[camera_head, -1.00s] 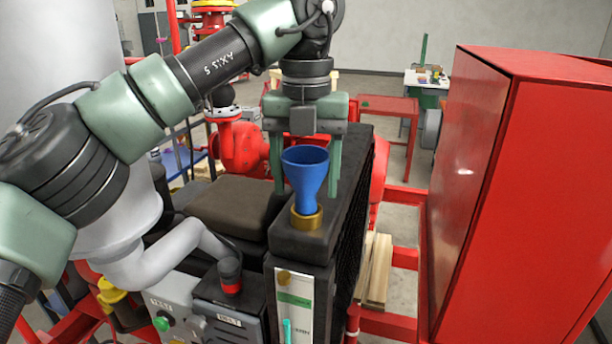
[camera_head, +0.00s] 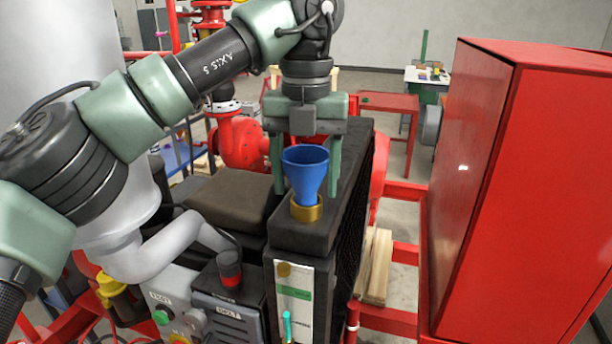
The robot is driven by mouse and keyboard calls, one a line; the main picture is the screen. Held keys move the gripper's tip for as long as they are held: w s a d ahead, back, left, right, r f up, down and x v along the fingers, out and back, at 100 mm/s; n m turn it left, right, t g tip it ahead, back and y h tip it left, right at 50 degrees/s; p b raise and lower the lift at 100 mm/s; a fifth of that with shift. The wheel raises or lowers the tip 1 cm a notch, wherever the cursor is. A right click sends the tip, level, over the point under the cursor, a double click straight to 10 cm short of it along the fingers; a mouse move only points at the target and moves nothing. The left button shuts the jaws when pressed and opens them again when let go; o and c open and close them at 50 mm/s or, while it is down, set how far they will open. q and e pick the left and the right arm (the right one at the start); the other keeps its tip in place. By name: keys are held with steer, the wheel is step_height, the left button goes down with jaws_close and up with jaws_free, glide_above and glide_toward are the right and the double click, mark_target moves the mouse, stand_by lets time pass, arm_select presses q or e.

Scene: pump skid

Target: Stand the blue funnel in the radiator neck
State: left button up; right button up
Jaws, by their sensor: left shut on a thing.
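The blue funnel (camera_head: 306,173) is upright, wide mouth up, over the brass-coloured radiator neck (camera_head: 306,211) on top of the black radiator (camera_head: 318,236). The funnel's narrow lower end meets the neck's opening and its tip is hidden there. I cannot tell how deep it sits. My left gripper (camera_head: 306,184) points straight down and is shut on the blue funnel, one green finger on each side. My right gripper is not in view.
A large red cabinet (camera_head: 535,190) stands at the right. A dark engine cover (camera_head: 228,203), a grey pipe (camera_head: 165,250) and a control box (camera_head: 225,305) lie left of the radiator. Red frame rails and wooden blocks (camera_head: 376,265) are at its right.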

arm_select(q)
steer(key=o, duration=1.6)
steer(key=shift+o, duration=0.2)
step_height(320, 180, up, 8)
steer(key=shift+s+f+p, duration=0.1)
steer(key=shift+p, duration=0.4)
